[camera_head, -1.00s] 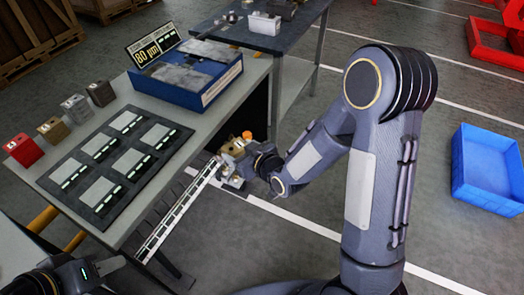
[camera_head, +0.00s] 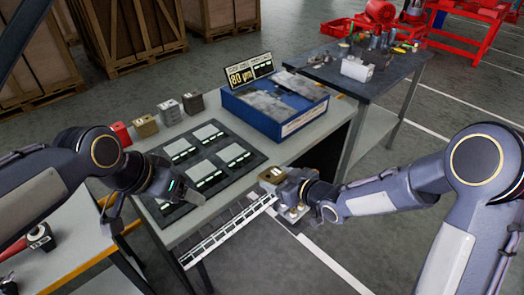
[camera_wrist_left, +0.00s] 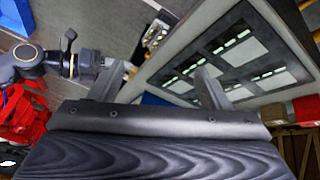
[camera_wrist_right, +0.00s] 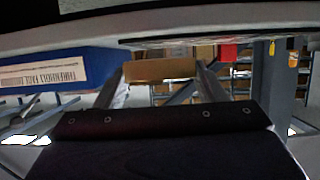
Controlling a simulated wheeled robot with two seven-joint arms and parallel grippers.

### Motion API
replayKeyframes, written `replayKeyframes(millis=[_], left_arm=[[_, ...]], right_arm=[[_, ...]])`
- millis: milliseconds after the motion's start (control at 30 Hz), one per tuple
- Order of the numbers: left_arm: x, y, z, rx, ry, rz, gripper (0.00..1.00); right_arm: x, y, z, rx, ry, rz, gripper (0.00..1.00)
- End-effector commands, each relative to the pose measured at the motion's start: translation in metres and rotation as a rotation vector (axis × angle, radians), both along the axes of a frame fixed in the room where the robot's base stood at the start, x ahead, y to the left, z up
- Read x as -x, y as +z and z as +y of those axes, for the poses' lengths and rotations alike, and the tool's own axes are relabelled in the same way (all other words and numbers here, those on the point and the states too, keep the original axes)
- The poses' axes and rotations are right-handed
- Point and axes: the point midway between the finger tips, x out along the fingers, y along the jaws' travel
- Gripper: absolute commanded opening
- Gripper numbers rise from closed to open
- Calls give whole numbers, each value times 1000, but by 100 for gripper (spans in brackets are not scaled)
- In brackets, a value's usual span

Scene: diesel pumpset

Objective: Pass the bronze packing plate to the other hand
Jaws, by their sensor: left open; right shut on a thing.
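The bronze packing plate (camera_head: 272,175) is a small brass-brown block held by my right gripper (camera_head: 284,186), just off the table's right edge. In the right wrist view the plate (camera_wrist_right: 160,71) sits between the two fingertips, which are shut on it. My left gripper (camera_head: 148,203) hangs over the front of the table, left of the plate and apart from it. In the left wrist view its fingers (camera_wrist_left: 160,82) are spread with nothing between them. The head view shows the left fingers partly hidden by the wrist.
A dark mat (camera_head: 216,160) with several light plates lies on the table. Red, brown, grey and dark blocks (camera_head: 169,113) stand behind it. A blue box (camera_head: 275,112) stands at the back right. A white slotted rail (camera_head: 230,232) runs along the table's front edge.

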Motion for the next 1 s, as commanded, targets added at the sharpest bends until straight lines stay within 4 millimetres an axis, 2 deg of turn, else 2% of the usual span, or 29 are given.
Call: replayKeyframes(millis=[33, 200, 400, 500, 600, 767, 1000], left_arm=[[-20, 2, -13, -23, -61, 0, 71], [-80, 4, -60, -98, -248, -16, 71], [-129, -6, -119, -159, -420, -36, 71], [-143, -12, -140, -177, -476, -43, 71], [-150, -16, -153, -187, -507, -47, 71], [-156, -26, -161, -193, -522, -49, 71], [-165, -63, -172, -194, -522, -44, 71]], right_arm=[[-1, 2, 1, -3, 0, -5, 20], [-1, 2, 1, -3, 0, -5, 20], [-1, 2, 1, -3, -1, -5, 20], [-1, 2, 1, -3, -1, -5, 20], [-1, 2, 1, -3, -1, -5, 20], [-1, 2, 1, -3, -1, -5, 20], [-1, 2, 1, -3, -1, -5, 20]])
